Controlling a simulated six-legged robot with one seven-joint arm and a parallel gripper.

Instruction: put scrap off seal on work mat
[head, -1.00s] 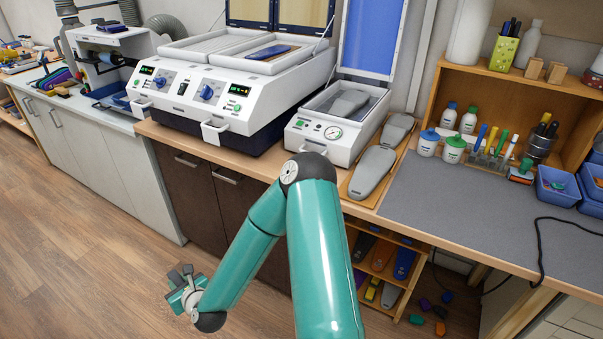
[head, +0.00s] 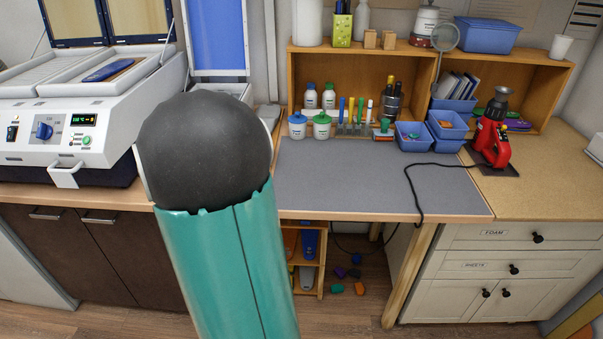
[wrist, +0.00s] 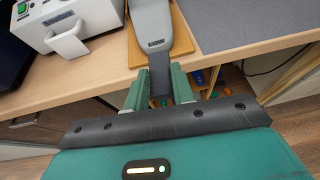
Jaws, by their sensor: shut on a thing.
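In the wrist view my gripper (wrist: 159,84) is shut on a dark grey strip (wrist: 159,72), which looks like the scrap; its lower part lies between the teal fingers. The gripper is at the bench's front edge, just in front of a grey last on a wooden board (wrist: 182,38). The grey work mat (head: 345,185) lies bare in the middle of the head view; its corner shows at the upper right of the wrist view (wrist: 245,22). In the head view my arm hides the gripper and most of the small press with the raised blue lid (head: 216,38), so its seal is hidden.
A black cable (head: 410,190) crosses the mat's right part. Bottles (head: 321,122), pens and blue bins (head: 412,137) line its back edge. A red heat tool (head: 491,140) stands to the right. The white two-bay heater (head: 90,115) is at left.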

